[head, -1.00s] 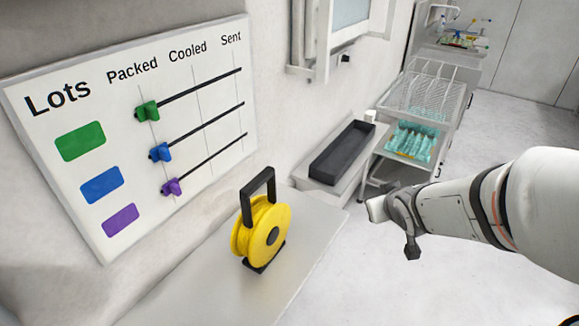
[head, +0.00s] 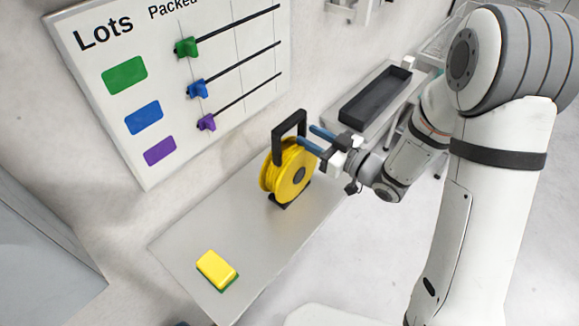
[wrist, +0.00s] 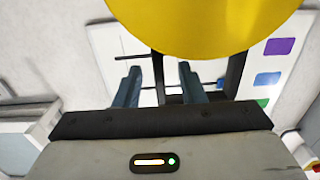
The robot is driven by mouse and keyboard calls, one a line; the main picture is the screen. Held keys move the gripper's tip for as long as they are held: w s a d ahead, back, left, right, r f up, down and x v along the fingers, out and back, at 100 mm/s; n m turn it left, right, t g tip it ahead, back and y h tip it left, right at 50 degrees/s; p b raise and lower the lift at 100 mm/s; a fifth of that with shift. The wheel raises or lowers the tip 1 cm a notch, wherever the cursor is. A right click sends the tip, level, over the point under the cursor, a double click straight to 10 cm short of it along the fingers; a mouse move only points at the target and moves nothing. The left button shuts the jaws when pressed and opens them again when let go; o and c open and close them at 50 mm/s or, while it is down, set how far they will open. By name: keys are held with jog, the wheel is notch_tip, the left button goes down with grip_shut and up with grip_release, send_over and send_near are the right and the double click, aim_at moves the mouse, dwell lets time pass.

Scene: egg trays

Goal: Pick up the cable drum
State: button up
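The yellow cable drum (head: 289,178) stands upright on the grey counter, with a black handle (head: 289,120) on top. My gripper (head: 315,140) is at the right of the handle, its blue fingers open and pointing toward it. In the wrist view, the drum (wrist: 205,25) fills the top and the gripper's fingers (wrist: 158,84) stand apart. A black handle post shows between the fingers in the picture. I cannot tell whether it lies between them in depth or whether anything touches.
A yellow and green sponge (head: 215,268) lies on the counter (head: 195,225) nearer the front. The wall board (head: 165,85) with coloured sliders is behind the drum. A dark tray (head: 374,98) sits on a surface beyond. The counter between drum and sponge is clear.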

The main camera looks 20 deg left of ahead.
jog(key=p+x, duration=0.2)
jog(key=x, duration=0.3)
jog(key=shift+w+a, duration=0.15)
jog(key=shift+a, duration=0.1)
grip_shut()
dwell(0.4)
